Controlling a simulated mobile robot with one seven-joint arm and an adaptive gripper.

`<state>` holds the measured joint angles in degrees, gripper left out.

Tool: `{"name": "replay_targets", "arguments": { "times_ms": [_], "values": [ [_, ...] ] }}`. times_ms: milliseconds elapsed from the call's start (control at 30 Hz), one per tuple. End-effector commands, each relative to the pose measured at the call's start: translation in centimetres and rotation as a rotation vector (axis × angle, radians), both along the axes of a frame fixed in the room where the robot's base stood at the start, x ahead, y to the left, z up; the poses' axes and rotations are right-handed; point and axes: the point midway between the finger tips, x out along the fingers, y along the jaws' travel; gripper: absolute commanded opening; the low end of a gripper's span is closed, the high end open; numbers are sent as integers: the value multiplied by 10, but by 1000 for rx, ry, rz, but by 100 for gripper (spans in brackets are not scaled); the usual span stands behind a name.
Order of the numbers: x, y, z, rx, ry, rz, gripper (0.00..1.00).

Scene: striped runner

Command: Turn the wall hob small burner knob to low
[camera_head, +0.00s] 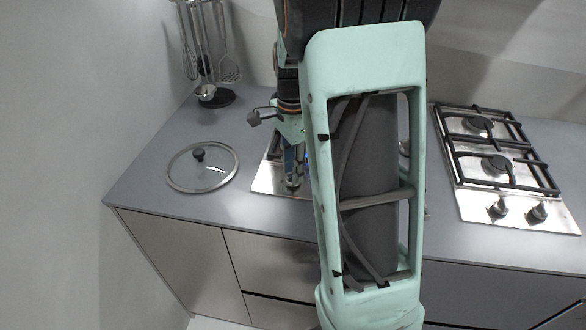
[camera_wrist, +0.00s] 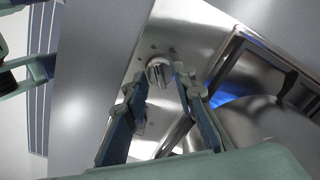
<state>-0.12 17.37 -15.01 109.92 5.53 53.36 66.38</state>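A steel hob (camera_head: 268,178), partly hidden behind my arm, is set in the counter; its steel top also shows in the wrist view (camera_wrist: 190,28). A round metal knob (camera_wrist: 159,71) with a raised grip bar stands on it, just beyond and between my fingertips. I cannot tell which burner it serves. My gripper (camera_wrist: 158,84) is open, its two fingers spread with gaps on either side of the knob. In the head view my gripper (camera_head: 291,180) is low over the hob's left front part. A blue glow (camera_wrist: 222,99) shows beside a pot (camera_wrist: 262,122).
A glass lid (camera_head: 202,167) lies on the counter at left. A utensil stand (camera_head: 214,97) is behind it. A second hob (camera_head: 490,165) with black grates and two front knobs is at right. The counter's front left (camera_head: 150,195) is clear.

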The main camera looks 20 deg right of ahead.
Motion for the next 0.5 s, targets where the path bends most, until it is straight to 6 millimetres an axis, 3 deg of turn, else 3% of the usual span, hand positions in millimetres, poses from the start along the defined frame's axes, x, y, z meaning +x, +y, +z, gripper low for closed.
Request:
{"name": "replay_targets", "arguments": {
  "times_ms": [267,500],
  "values": [
    [0,0,-2,0,1,0,25],
    [0,0,-1,0,1,-1,0]
  ]
}}
